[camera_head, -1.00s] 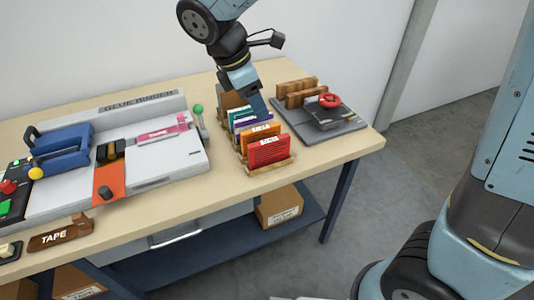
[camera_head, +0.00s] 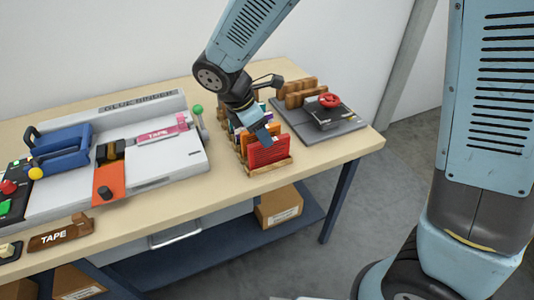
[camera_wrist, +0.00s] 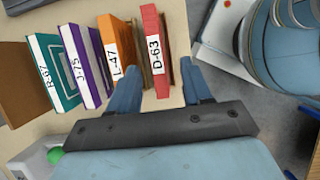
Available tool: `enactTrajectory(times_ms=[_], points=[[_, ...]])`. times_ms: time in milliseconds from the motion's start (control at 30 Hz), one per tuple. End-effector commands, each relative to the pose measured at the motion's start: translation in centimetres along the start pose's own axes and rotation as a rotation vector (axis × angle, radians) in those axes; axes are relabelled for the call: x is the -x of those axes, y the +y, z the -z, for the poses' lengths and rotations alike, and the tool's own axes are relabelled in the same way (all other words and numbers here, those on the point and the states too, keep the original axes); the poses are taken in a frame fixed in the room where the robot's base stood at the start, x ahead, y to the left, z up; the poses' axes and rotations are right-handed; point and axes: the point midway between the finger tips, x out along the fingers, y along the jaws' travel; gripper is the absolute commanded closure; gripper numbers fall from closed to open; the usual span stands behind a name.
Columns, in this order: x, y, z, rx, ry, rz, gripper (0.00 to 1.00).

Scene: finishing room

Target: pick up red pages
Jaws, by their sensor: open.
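The red pages (camera_head: 269,153) stand upright at the front end of a wooden rack on the table. In the wrist view the red pages (camera_wrist: 153,47) carry a white label reading D-63. My gripper (camera_head: 266,134) is open and comes down from above at the red pages. In the wrist view my gripper (camera_wrist: 168,80) has its two blue fingers apart, with the lower part of the red pages appearing between or just beyond the tips. I cannot tell whether the fingers touch them.
Orange pages (camera_wrist: 116,47), purple pages (camera_wrist: 84,65) and teal pages (camera_wrist: 53,72) stand beside the red ones. A glue binder (camera_head: 155,160) is to the left. A grey press with a red knob (camera_head: 329,101) is at the right. A tape block (camera_head: 60,235) sits at the front left.

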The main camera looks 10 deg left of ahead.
Motion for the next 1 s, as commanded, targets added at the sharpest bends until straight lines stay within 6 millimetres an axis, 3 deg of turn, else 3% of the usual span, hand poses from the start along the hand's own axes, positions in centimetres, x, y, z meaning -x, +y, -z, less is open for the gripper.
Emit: enactTrajectory(times_ms=[333, 1000], points=[[-4.2, 0.2, -0.2, 0.001, -0.001, 0.002, 0.51], [-4.8, 0.2, -0.1, 0.0, 0.0, 0.0, 0.51]])
